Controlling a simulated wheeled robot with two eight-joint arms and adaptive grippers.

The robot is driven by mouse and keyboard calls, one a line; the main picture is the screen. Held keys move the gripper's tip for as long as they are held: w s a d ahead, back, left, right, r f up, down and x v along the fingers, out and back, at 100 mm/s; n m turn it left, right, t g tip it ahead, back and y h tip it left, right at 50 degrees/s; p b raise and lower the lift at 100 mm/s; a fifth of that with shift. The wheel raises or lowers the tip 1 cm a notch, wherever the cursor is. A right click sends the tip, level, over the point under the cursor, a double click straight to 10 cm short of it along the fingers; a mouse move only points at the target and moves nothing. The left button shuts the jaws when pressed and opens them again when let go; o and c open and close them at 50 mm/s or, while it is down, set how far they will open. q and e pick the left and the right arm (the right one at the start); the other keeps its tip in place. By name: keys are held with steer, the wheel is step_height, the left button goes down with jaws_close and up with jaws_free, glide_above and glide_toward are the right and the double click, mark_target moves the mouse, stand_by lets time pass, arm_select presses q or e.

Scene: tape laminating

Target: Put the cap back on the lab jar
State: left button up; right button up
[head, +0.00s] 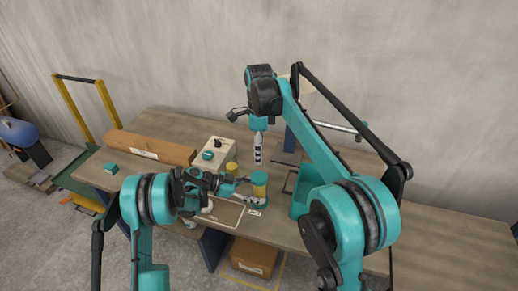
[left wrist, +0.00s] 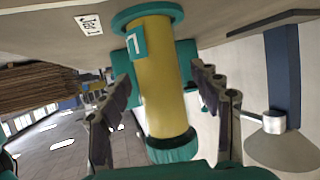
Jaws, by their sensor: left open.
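The lab jar (head: 259,190), a yellow cylinder with teal ends, stands upright on the table. In the left wrist view the jar (left wrist: 158,75) appears upside down, with a teal label on its side and a teal ring at the table. I cannot tell whether its teal upper end (left wrist: 174,148) is a cap. My left gripper (head: 241,185) is open beside the jar, its fingers to either side of it in the wrist view (left wrist: 165,105), with gaps visible. A small teal round piece (head: 207,155) sits on the pale box. My right arm reaches above the table; its fingertips are unclear.
A pale box (head: 222,142) with a dark knob stands behind the jar, and a smaller yellow cylinder (head: 231,168) is near it. A long brown carton (head: 150,147) and a small teal box (head: 111,168) lie at left.

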arm_select(q)
steer(key=v, duration=1.1)
steer(key=shift+r, duration=0.1)
steer(key=s+r+n+t+y, duration=0.2)
steer(key=s+r+n+y, duration=0.5)
steer(key=s+r+n, duration=0.3)
arm_select(e)
steer(key=s+d+r+n+t, duration=0.35)
steer(key=s+d+n, duration=0.55)
steer(key=s+d, duration=0.3)
arm_select(q)
steer(key=s+a+n+t+y, duration=0.2)
steer(key=s+a+n+y, duration=0.1)
steer(key=s, duration=0.5)
steer(key=s+a+r+n+t+y, duration=0.1)
steer(key=s+a+n+y, duration=0.2)
steer(key=s, duration=0.6)
steer(key=shift+a+n+t+y, duration=0.3)
steer(key=shift+a+n+t, duration=0.1)
steer(key=shift+a, duration=0.05)
arm_select(e)
steer(key=s+d+f+n+t, duration=0.2)
steer(key=s+d+f+n, duration=0.1)
steer(key=s, duration=0.5)
steer(key=s+d+f+n+t, duration=0.1)
steer(key=s+d+f+n, duration=0.2)
steer(key=s+f+n, duration=0.3)
steer(key=shift+s+f+n+t, duration=0.3)
steer(key=shift+s+t, duration=0.05)
steer(key=shift+s, duration=0.85)
